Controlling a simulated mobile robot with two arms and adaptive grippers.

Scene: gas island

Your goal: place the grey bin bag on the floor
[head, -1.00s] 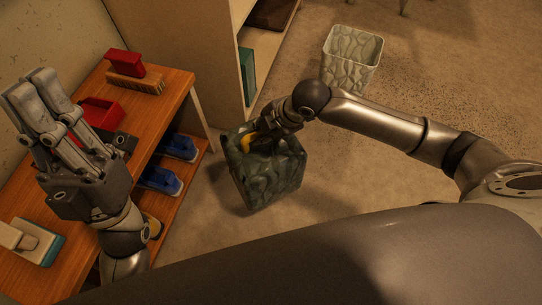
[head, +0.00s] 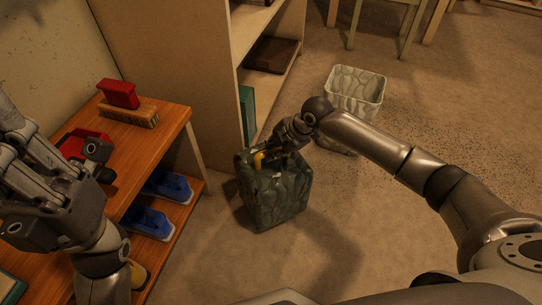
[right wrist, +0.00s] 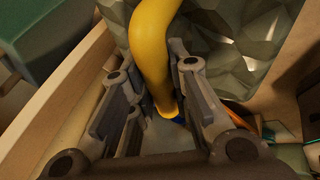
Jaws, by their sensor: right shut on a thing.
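The grey bin bag (head: 273,196) is a dark grey-green, crinkled, boxy bag with a yellow loop (head: 259,159) at its top. It hangs upright from my right gripper (head: 284,148) or stands close to the floor (head: 380,230); I cannot tell whether its base touches. In the right wrist view the fingers (right wrist: 160,95) close around the yellow loop (right wrist: 152,50), with the bag's faceted surface (right wrist: 245,45) behind. My left gripper (head: 30,165) is over the bench at the left, partly cut off, and its jaw opening is unclear.
A pale patterned bin (head: 355,88) stands behind the bag, partly hidden by my right arm. A wooden bench (head: 170,122) with brushes and blue items (head: 150,222) is at the left. An open shelf (head: 247,105) stands behind. The floor to the right is open.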

